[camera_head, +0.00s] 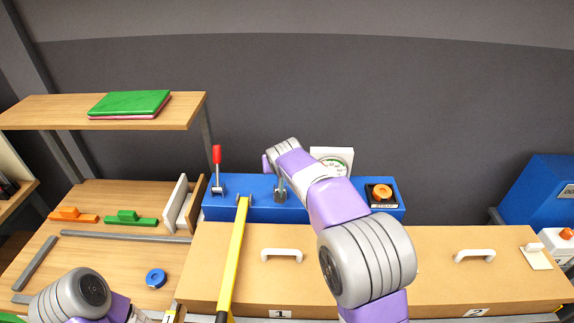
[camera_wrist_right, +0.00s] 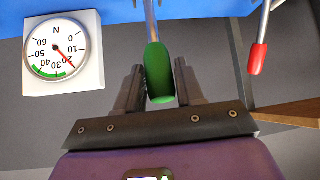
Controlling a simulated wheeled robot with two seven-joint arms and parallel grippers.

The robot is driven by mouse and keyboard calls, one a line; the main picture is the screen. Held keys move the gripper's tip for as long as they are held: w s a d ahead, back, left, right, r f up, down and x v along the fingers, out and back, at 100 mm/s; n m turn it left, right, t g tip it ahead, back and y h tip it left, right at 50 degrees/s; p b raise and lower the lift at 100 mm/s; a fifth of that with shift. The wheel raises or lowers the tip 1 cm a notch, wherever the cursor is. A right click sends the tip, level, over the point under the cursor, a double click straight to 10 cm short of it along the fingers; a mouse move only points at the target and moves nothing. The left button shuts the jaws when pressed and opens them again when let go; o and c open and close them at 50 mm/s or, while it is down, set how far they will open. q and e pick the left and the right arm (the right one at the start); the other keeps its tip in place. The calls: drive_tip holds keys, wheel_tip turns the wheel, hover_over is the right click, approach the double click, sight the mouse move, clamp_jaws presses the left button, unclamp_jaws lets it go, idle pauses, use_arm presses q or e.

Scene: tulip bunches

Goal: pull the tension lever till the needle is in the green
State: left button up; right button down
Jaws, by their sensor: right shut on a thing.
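My right gripper (camera_wrist_right: 158,84) is shut on the green handle (camera_wrist_right: 159,74) of a grey-shafted lever, one finger on each side of it. In the head view my right arm hides the green handle, and the lever's grey foot (camera_head: 280,192) shows on the blue unit (camera_head: 240,206). The white gauge (camera_head: 345,156) is partly covered by my arm there. In the right wrist view the gauge (camera_wrist_right: 64,54) is upside down. Its red needle points at about 20, just outside the green band along the 30 side. My left gripper is out of view; only part of my left arm shows.
A red-handled lever (camera_head: 217,155) stands left on the blue unit, and beside my right gripper in the wrist view (camera_wrist_right: 258,58). An orange knob (camera_head: 381,192) is at the unit's right. A yellow bar (camera_head: 233,255) crosses the drawer cabinet (camera_head: 300,285). A shelf (camera_head: 45,112) is at left.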

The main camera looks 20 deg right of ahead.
drive_tip(key=shift+s+a+f, duration=0.2)
drive_tip(key=shift+f, duration=0.2)
drive_tip(key=c, duration=0.7)
unclamp_jaws()
drive_tip(key=shift+r, duration=0.1)
drive_tip(key=shift+c, duration=0.2)
drive_tip(key=shift+r, duration=0.1)
drive_tip(key=shift+s+r, duration=0.1)
drive_tip(key=shift+r, duration=0.15)
drive_tip(key=v, duration=0.7)
